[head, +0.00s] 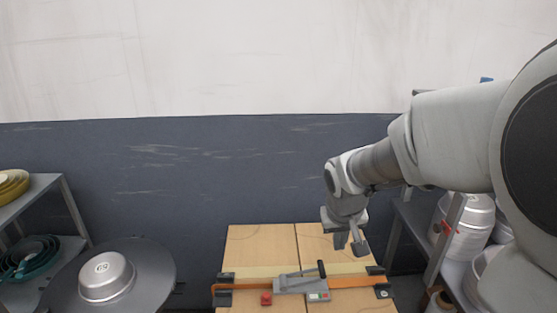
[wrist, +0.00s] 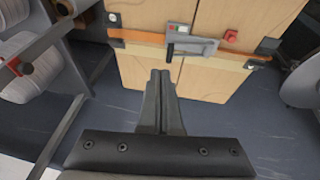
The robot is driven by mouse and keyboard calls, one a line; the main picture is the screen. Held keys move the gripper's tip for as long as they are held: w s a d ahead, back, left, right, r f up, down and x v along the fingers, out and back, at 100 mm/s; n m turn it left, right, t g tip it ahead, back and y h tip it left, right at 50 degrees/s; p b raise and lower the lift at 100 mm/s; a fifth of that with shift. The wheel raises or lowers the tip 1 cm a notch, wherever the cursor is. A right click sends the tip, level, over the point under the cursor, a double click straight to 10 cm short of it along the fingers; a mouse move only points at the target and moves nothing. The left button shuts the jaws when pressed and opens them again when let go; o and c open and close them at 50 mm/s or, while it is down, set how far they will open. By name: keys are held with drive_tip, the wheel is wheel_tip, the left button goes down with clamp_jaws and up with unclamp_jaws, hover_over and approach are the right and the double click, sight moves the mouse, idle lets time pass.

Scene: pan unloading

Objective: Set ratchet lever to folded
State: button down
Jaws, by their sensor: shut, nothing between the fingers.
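The ratchet (head: 302,284) is a grey body on an orange strap (head: 350,281) that runs across the wooden top. Its black lever (head: 321,269) stands up from the ratchet in the head view. In the wrist view the ratchet (wrist: 192,45) is near the top, with the dark lever (wrist: 172,50) beside it. My gripper (head: 357,247) is above the far right part of the wooden top, behind and right of the lever, apart from it. In the wrist view my gripper (wrist: 161,75) shows its two fingers together, with nothing between them.
The wooden top (head: 262,240) has black corner brackets (head: 383,291) at the strap ends. A red block (head: 266,299) sits left of the ratchet. A shelf with metal pots (head: 470,222) stands at right. A round grey table (head: 150,265) with an upturned pan (head: 106,277) is at left.

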drive_tip(key=w+f+y+p, duration=0.1)
drive_tip(key=w+f+p, duration=0.1)
drive_tip(key=w+p, duration=0.35)
drive_tip(key=b, duration=0.2)
approach(323, 267)
drive_tip(key=shift+g, duration=0.3)
drive_tip(key=x, duration=0.5)
drive_tip(key=shift+w+a+f, duration=0.2)
drive_tip(key=shift+w, duration=0.3)
drive_tip(key=shift+f, duration=0.4)
drive_tip(key=shift+d, duration=0.1)
drive_tip(key=shift+d+f+b, duration=0.1)
drive_tip(key=shift+f+b, duration=0.25)
drive_tip(key=shift+b, duration=0.15)
drive_tip(key=f+b, duration=0.1)
drive_tip(key=d+f+b, duration=0.1)
drive_tip(key=shift+d+f, duration=0.3)
drive_tip(key=shift+r, duration=0.1)
